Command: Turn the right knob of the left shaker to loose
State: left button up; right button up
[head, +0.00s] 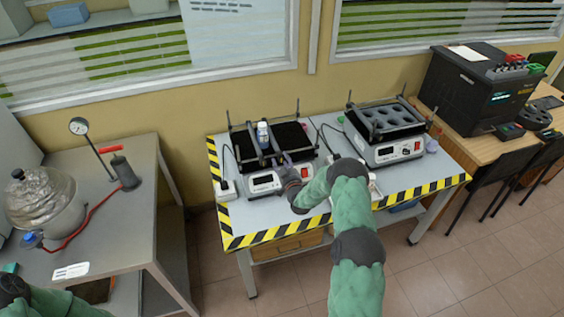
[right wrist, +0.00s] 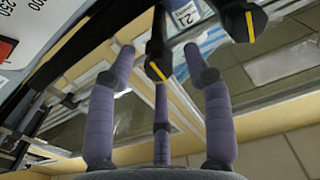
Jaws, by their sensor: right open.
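The left shaker (head: 302,152) stands on the table, with a black platform, clamping bars and a front panel with a display and red switch. A small white bottle (head: 262,136) with a blue top stands between the bars. My right gripper (head: 284,160) is at the shaker's front edge, right of the bottle. In the right wrist view its purple fingers (right wrist: 160,58) are spread open. A black knob (right wrist: 157,69) with a yellow stripe shows between the fingertips; contact is unclear. A second striped black knob (right wrist: 243,20) is to its right. My left gripper is out of view.
A second shaker (head: 385,130) with a round-holed rack stands to the right on the same table (head: 400,197), edged in yellow-black tape. Thin upright rods rise from the shakers' corners.

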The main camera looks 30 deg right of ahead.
jog(key=shift+w, duration=0.25)
grip_shut()
